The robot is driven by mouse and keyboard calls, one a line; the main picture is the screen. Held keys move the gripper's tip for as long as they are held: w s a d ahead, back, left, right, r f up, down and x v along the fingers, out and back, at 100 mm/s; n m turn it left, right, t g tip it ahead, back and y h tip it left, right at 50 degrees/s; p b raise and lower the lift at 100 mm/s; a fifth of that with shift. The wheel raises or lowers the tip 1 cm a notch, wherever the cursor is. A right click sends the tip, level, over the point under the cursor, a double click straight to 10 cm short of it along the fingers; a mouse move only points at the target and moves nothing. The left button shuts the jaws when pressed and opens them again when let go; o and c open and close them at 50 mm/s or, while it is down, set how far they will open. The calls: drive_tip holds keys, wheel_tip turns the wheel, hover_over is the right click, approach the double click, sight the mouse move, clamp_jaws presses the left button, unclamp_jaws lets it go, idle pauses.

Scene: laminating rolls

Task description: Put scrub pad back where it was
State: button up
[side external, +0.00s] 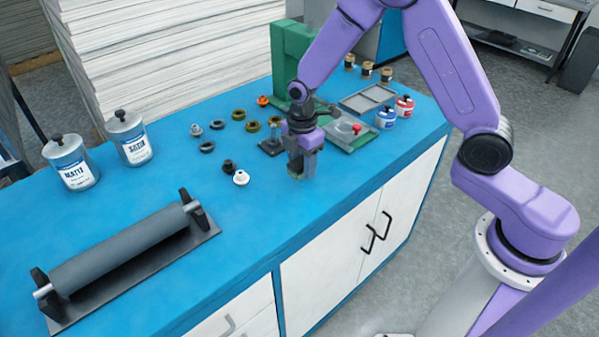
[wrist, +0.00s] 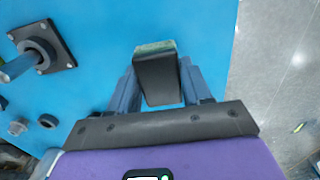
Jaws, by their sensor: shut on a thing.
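The scrub pad (wrist: 157,78) is a dark block with a worn green face along its far edge in the wrist view. My gripper (side external: 299,162) is shut on it, one finger on each side. In the side view only a small greenish bit of the scrub pad (side external: 295,175) shows below the fingers. It is over the blue bench top near the front edge. I cannot tell whether the pad touches the bench.
A post on a square base (wrist: 42,50) stands left of my gripper in the wrist view. Several small rings and knobs (side external: 240,178) lie left. A roller (side external: 125,245), two labelled canisters (side external: 128,138), a green press (side external: 290,50) and trays (side external: 367,98) share the bench.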

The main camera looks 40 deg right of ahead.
sight(300, 183)
drive_tip(key=shift+w+f, duration=0.35)
drive_tip(key=shift+f, duration=1.6)
drive_tip(key=shift+f, duration=0.15)
drive_tip(key=o, duration=1)
